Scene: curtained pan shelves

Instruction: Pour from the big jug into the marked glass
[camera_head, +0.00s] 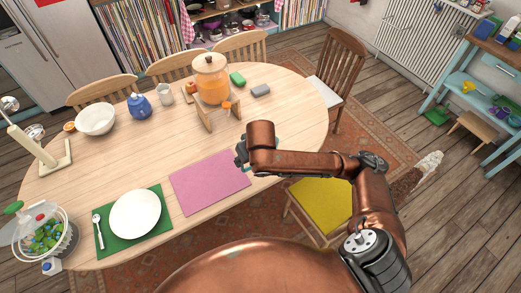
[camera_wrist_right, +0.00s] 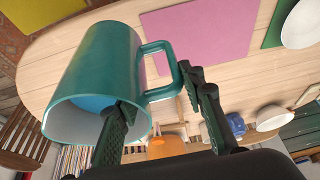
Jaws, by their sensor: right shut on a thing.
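My right gripper (camera_wrist_right: 158,90) is shut on a teal vessel (camera_wrist_right: 92,68) with a looped handle (camera_wrist_right: 168,62) and a pale inside. Its fingers lie on either side of the handle's lower part, one passing in front of the rim. The vessel's mouth faces toward the wrist camera, and something blue shows inside. In the head view my arm hides nearly all of it. A big lidded glass jug (camera_head: 212,84) of orange drink with a tap stands on a wooden stand (camera_head: 207,118). I cannot make out a marked glass. My left gripper is not in view.
On the table are a pink mat (camera_head: 207,184), a white plate (camera_head: 135,215) on a green mat (camera_head: 103,236), a white bowl (camera_head: 96,120), a blue pot (camera_head: 139,106) and a pale mug (camera_head: 165,95). A salad spinner (camera_head: 44,236) stands at left. Chairs surround the table.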

